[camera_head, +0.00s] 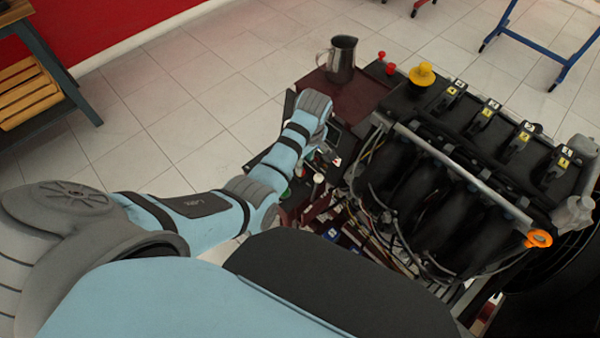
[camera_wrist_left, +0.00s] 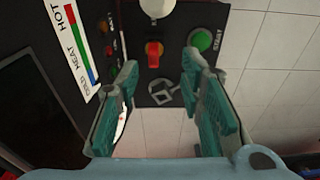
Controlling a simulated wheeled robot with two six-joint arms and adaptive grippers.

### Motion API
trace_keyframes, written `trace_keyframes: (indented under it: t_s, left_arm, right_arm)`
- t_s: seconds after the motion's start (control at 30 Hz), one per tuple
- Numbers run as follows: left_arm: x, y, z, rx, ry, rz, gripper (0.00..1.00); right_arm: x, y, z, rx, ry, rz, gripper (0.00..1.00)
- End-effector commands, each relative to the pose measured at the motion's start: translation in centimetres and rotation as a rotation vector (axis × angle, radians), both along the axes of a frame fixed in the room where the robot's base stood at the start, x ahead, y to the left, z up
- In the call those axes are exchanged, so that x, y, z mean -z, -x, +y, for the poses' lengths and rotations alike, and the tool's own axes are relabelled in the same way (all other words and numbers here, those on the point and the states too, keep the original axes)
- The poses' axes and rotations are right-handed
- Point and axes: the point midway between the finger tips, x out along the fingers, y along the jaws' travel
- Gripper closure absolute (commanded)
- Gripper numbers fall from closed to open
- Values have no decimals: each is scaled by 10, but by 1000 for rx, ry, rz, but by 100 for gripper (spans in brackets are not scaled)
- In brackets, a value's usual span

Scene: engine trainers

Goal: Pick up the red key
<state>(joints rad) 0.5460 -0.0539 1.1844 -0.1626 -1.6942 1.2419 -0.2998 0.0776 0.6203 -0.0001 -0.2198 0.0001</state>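A small red piece with a yellow base, which looks like the red key (camera_wrist_left: 153,53), stands on the dark control panel (camera_wrist_left: 128,27) in the left wrist view. My left gripper (camera_wrist_left: 160,65) is open, with its two teal-padded fingers apart. The red piece shows between and just beyond the fingertips; nothing is held. In the head view my left gripper (camera_head: 325,155) is beside the engine, and my own arm partly hides it and the panel. I cannot make out the red key there. My right gripper is in neither view.
A green START button (camera_wrist_left: 202,40) is right of the red piece, and a pale round knob (camera_wrist_left: 157,8) is above it. The large engine (camera_head: 430,190) fills the right of the head view. A metal jug (camera_head: 341,60) stands behind my gripper.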

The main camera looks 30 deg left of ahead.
Motion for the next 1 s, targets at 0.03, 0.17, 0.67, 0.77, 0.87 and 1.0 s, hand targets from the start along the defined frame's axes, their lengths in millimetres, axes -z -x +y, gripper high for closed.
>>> trace_keyframes:
  t_s: [0.03, 0.17, 0.67, 0.77, 0.87, 1.0]
  left_arm:
    - [14, 0, 1, 1, -1, 2, 65]
    - [28, -2, 4, 1, 0, 0, 65]
    - [73, -13, 15, 2, 1, -2, 67]
    - [72, -13, 15, 2, 1, -2, 83]
    - [72, -13, 14, 2, 1, -2, 99]
    - [72, -13, 14, 2, 1, -2, 100]
  right_arm:
    - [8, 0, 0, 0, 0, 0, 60]
    - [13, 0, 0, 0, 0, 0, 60]
    - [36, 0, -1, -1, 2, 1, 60]
    - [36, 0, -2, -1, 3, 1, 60]
    - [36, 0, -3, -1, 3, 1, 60]
    - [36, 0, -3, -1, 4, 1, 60]
